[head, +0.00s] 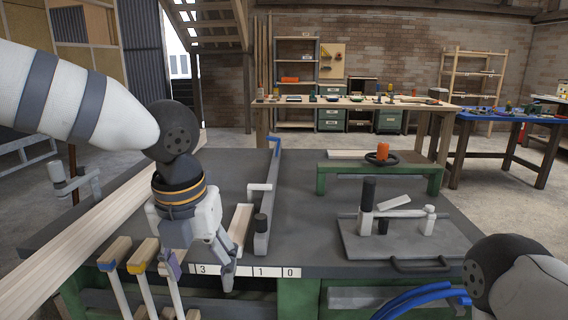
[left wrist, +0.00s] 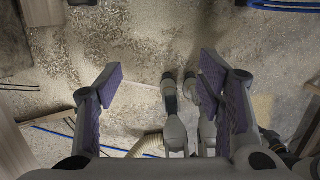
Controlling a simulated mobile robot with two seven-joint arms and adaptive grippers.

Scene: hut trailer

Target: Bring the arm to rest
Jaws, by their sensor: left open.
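My left arm (head: 75,95) reaches in from the left in the head view. Its gripper (head: 202,270) hangs pointing down at the front edge of the dark workbench (head: 310,225), near the number strip. The fingers are spread apart with nothing between them. In the left wrist view the gripper (left wrist: 160,85) shows its purple-padded fingers wide apart above a floor strewn with chips. Part of my right arm (head: 515,280) shows at the lower right of the head view; its gripper is not visible.
Wooden-handled tools (head: 145,255) hang at the bench's front left, close to my left gripper. Long boards (head: 90,240) lie along the left side. A grey fixture plate (head: 405,238) and a green beam (head: 400,172) occupy the bench's right. A blue table (head: 510,117) stands behind.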

